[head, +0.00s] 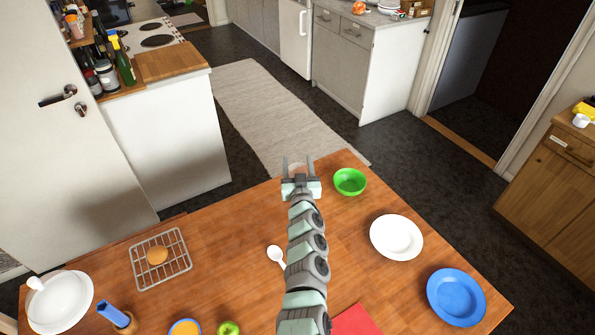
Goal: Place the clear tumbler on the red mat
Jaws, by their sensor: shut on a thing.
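My gripper (298,166) is over the far edge of the wooden table, left of the green bowl. Its two fingers stand apart, shut on the clear tumbler, whose see-through outline I can hardly make out between them. The red mat (356,322) lies on the table at the bottom of the head view, right of my arm's lower links. Only its upper part shows. The rest is cut off by the frame, and my arm may cover its left side. My gripper is far from the mat.
The table holds a green bowl (350,181), white plate (396,237), blue plate (456,296), white spoon (276,256), wire rack (146,279) with a bun (157,256), green apple (229,328) and orange-filled blue bowl (186,328). Bare wood lies between mat and white plate.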

